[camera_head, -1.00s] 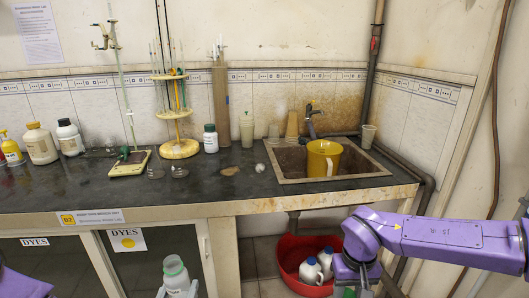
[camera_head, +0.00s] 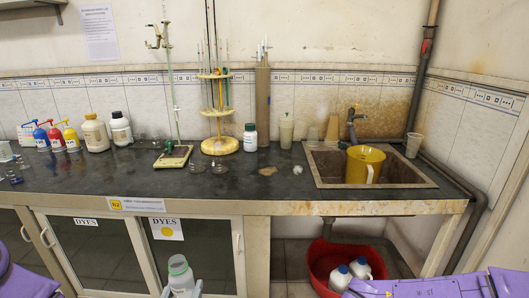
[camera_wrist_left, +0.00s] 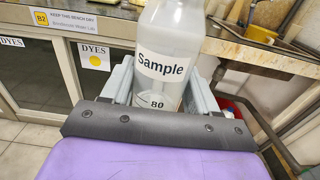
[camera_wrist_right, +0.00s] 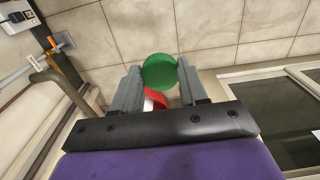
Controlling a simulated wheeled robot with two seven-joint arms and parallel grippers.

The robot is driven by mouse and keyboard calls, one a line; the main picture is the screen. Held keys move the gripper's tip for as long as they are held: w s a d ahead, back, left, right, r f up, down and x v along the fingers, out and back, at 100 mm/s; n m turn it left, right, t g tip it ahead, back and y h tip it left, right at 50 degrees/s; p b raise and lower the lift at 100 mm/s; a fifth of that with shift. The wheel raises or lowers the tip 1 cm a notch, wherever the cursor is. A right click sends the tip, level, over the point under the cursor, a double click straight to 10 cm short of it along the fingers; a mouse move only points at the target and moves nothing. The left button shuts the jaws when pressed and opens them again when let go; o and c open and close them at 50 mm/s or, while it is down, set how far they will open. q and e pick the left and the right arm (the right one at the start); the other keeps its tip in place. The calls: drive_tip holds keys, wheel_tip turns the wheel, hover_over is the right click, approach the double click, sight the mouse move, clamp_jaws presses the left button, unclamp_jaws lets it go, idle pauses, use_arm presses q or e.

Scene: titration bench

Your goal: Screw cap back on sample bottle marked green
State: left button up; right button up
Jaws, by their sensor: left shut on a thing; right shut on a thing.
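The sample bottle (camera_head: 181,276) is translucent white with an open neck that has a green ring. It stands upright in my left gripper (camera_head: 182,291), in front of the bench. In the left wrist view the bottle (camera_wrist_left: 168,50) carries the label "Sample", and both fingers are shut on its body. My right gripper (camera_wrist_right: 161,88) is shut on a green cap (camera_wrist_right: 159,70), seen in the right wrist view. The cap is apart from the bottle. In the head view only my purple right arm shows at the bottom right; its gripper and the cap are out of frame.
The dark bench (camera_head: 110,184) carries several bottles, a burette stand (camera_head: 173,156) and a pipette rack (camera_head: 219,146). A yellow jug (camera_head: 364,165) stands in the sink (camera_head: 410,178). A red tub (camera_head: 322,262) with white bottles sits under the bench.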

use_arm(q)
drive_tip(key=shift+d+r+m, duration=0.25)
drive_tip(key=shift+d+m, duration=0.15)
drive_tip(key=shift+m, duration=0.5)
drive_tip(key=w+d+r+m+g+h, duration=0.1)
drive_tip(key=w+d+m, duration=0.7)
drive_tip(key=m, duration=0.3)
drive_tip(key=shift+w+d+r, duration=0.15)
drive_tip(key=shift+w+d, duration=0.05)
drive_tip(key=shift+d, duration=0.45)
